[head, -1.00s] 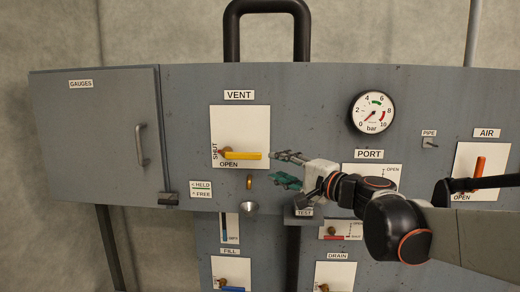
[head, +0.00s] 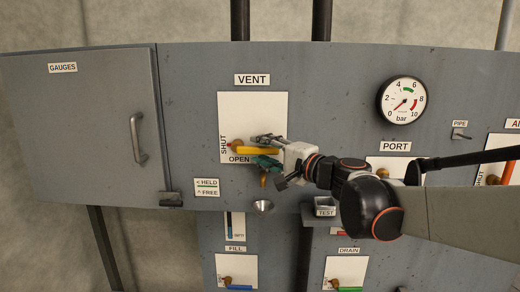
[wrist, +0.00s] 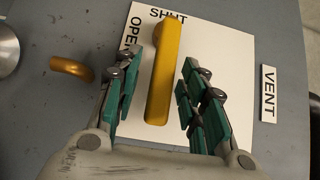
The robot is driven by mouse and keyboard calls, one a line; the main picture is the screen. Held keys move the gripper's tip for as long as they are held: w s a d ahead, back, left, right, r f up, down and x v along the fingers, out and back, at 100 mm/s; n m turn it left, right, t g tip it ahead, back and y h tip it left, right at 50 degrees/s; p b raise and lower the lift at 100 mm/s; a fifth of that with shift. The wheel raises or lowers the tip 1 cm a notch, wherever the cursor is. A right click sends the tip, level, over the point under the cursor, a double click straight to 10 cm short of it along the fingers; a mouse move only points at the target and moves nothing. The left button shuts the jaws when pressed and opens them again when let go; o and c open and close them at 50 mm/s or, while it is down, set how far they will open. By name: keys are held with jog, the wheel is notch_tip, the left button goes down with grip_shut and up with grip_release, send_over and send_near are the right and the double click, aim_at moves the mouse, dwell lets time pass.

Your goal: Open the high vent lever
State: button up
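The yellow vent lever (head: 262,151) lies level on its white plate (head: 252,107) under the VENT label, its pivot at the left and its bar pointing right, just above the word OPEN. SHUT runs up the plate's left side. My gripper (head: 266,150) is at the lever's free end, one finger above and one below. In the wrist view the lever (wrist: 163,70) stands between the open fingers of my gripper (wrist: 158,85), with gaps showing on both sides. The lever's free end is close to my palm.
A brass hook (head: 264,182) sits just below the plate, beside a HELD/FREE label (head: 206,187). A metal cup (head: 262,207) and a TEST box (head: 325,207) project lower down. A cabinet door with a handle (head: 138,138) is at left; a gauge (head: 403,100) is at right.

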jog(key=shift+s+d, duration=0.15)
grip_shut()
jog(key=shift+r, duration=0.15)
